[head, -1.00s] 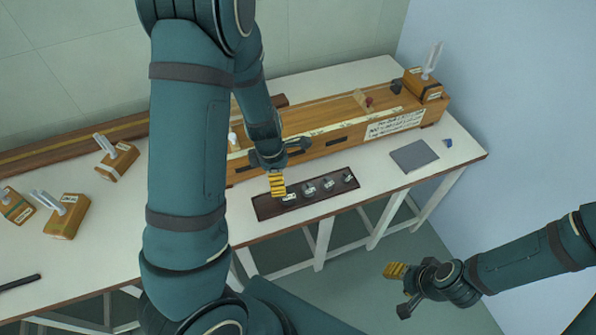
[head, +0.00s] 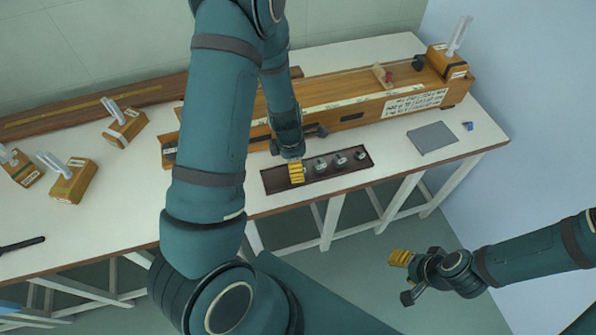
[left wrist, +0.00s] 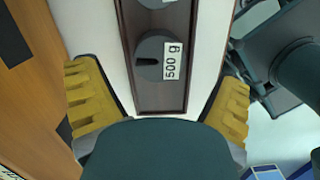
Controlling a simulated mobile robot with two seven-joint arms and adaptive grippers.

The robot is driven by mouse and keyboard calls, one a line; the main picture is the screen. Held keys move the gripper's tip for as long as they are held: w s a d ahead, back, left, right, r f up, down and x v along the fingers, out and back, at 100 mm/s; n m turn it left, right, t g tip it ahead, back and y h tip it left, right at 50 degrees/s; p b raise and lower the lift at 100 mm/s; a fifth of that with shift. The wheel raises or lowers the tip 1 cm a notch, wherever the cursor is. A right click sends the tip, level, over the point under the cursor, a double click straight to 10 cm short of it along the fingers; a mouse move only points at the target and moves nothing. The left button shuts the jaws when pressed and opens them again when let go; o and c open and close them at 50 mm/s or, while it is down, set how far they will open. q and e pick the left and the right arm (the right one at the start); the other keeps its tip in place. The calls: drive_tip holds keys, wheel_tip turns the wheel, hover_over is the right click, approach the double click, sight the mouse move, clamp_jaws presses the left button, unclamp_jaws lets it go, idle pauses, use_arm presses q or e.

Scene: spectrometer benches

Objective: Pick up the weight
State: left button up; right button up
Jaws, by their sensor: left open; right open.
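A round grey weight labelled "500 g" (left wrist: 148,58) sits in a dark tray (left wrist: 200,75) in the left wrist view. In the head view my left gripper hides it at the left end of the tray (head: 268,182). My left gripper (head: 297,173) points down there. It is open, and its yellow fingers (left wrist: 158,98) lie on either side of the tray in the wrist view, with the weight between them in the picture. I cannot tell whether they touch anything. My right gripper (head: 404,278) is open and empty, over the floor in front of the bench.
Smaller weights (head: 340,159) stand in the tray to the right. A long wooden instrument (head: 345,112) lies behind it. A grey flat plate (head: 432,138) lies at the right. Wooden blocks with tuning forks (head: 125,128) stand at the left. The white bench top (head: 215,195) ends just before the tray.

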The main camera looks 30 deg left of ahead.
use_arm(q)
drive_tip(key=f, duration=0.2)
drive_tip(key=f+b, duration=0.1)
drive_tip(key=shift+w+d+f, duration=0.2)
drive_tip(key=shift+w+f, duration=0.1)
drive_tip(key=shift+f, duration=0.1)
drive_tip(key=shift+r, duration=0.1)
drive_tip(key=c, duration=1.4)
